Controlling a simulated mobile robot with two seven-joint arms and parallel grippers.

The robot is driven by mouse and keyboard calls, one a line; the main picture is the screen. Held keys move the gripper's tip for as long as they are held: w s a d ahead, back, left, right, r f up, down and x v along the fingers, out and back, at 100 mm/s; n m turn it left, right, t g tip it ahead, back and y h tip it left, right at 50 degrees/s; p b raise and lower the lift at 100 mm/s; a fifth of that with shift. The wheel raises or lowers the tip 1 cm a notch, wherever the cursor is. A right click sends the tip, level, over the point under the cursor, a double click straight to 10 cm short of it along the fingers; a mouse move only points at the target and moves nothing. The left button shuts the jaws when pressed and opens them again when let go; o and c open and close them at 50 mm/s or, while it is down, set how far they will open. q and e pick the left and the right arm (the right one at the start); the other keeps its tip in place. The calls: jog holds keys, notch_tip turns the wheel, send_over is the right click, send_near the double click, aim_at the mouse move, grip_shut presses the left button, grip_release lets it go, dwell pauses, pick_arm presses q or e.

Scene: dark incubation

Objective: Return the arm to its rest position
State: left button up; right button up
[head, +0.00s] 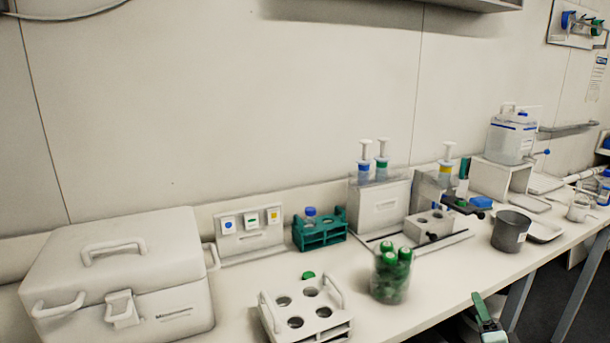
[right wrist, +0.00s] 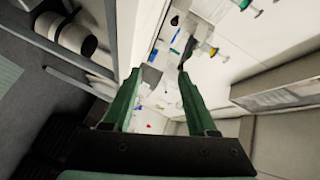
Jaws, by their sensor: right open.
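My right gripper (head: 484,312) shows low in the head view, in front of the bench's front edge and below the bench top. It is green and holds nothing. In the right wrist view its two green fingers (right wrist: 158,92) stand wide apart, with the bench and its small items seen in the distance between them. My left gripper is in neither view.
The white bench (head: 415,318) carries a white lidded box (head: 165,300), a white rack (head: 305,325), a teal rack (head: 320,232), a glass jar with green caps (head: 391,275) and a grey beaker (head: 510,231). Dark floor (head: 550,290) shows right of my right gripper.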

jog(key=s+a+f+n+g+y, duration=0.2)
jog(key=s+a+f+n, duration=0.4)
jog(key=s, duration=0.3)
jog(key=s+a+f+n+g+y+p, duration=0.1)
jog(key=s+a+f+n+g+y, duration=0.1)
jog(key=s+a+f+n, duration=0.4)
jog(key=s+a+f+n+g+y+p, duration=0.1)
jog(key=s+a+f+n+g+y, duration=0.1)
jog(key=s+a+f+n, duration=0.5)
jog(key=s+a+f, duration=0.1)
jog(key=s+f, duration=0.3)
jog(key=s, duration=0.2)
jog(key=shift+s+f+g+y, duration=0.2)
jog(key=shift+s+g+y, duration=0.1)
jog(key=shift+g, duration=0.1)
